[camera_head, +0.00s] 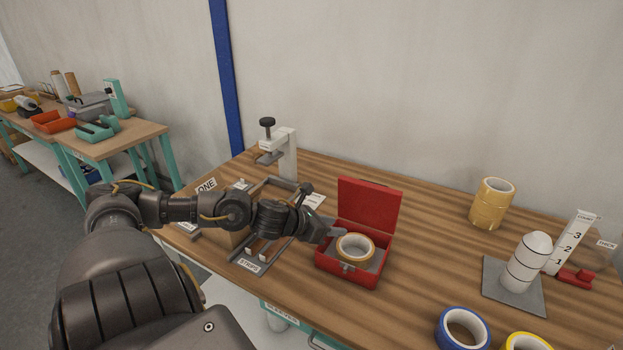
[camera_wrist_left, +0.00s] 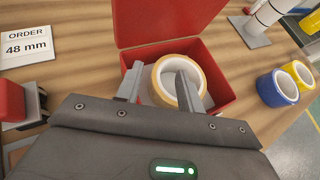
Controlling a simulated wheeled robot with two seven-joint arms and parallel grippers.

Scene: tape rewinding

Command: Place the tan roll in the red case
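The tan roll (camera_head: 342,254) lies flat inside the open red case (camera_head: 369,205), whose lid stands up at the back. The roll also shows in the left wrist view (camera_wrist_left: 158,84), within the walls of the case (camera_wrist_left: 213,75). My left gripper (camera_head: 335,236) reaches into the case from the left. In the left wrist view its fingers (camera_wrist_left: 158,90) are apart. One is left of the roll with a small gap, and the other overlaps the roll's hole. Whether either finger touches the roll cannot be told. My right gripper is not in view.
A stack of yellow-tan rolls (camera_head: 491,204) stands at the back right. A white capped post (camera_head: 527,262) on a grey plate stands at right. Blue (camera_head: 441,333) and yellow (camera_head: 527,342) rolls lie at the front edge. A clamp stand (camera_head: 287,155) rises behind my arm. The table middle is clear.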

